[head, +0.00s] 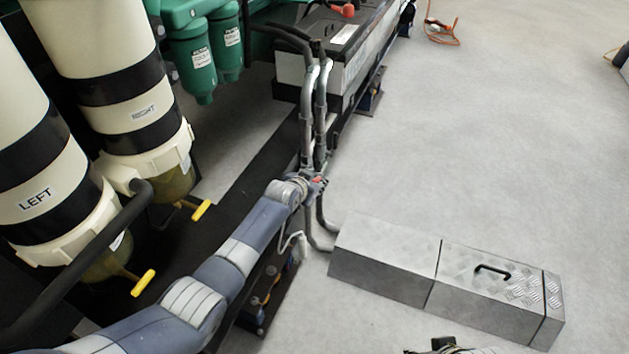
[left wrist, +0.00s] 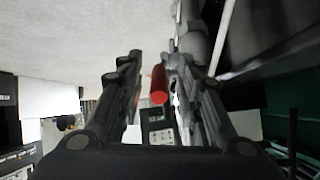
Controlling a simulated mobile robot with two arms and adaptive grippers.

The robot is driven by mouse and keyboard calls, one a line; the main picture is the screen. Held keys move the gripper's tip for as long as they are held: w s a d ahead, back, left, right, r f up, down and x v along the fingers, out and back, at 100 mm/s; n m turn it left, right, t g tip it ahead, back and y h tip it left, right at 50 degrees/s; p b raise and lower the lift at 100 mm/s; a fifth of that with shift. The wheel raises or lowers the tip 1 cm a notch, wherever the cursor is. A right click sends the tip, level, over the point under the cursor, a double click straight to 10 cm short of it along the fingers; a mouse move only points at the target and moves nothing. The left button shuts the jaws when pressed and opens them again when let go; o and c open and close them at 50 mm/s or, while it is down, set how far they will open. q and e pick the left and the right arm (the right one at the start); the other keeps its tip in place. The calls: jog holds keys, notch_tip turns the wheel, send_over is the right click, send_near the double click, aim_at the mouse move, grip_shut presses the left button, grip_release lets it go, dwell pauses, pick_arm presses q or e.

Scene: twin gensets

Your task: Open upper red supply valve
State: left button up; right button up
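The red valve handle (head: 318,181) shows as a small red spot on the grey vertical pipes, right at the end of my left arm. In the left wrist view the red handle (left wrist: 159,85) lies between the two dark fingers of my left gripper (left wrist: 152,82). The fingers are apart, with a clear gap on the handle's left side; the handle is close to the right finger, and I cannot tell whether they touch. In the head view my left gripper (head: 315,185) is small and partly merges with the pipes. Part of my right gripper (head: 448,346) shows at the bottom edge.
Grey pipes (head: 308,120) run down beside a battery box (head: 345,45). A metal step box (head: 440,280) stands on the floor at right. Two cream filters (head: 120,110) with yellow handles (head: 201,210) stand at left. The floor at upper right is mostly clear.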

pick_arm(q)
jog(key=shift+r, duration=0.2)
jog(key=v, duration=1.1)
jog(key=shift+s, duration=0.4)
jog(key=shift+a+r, duration=0.1)
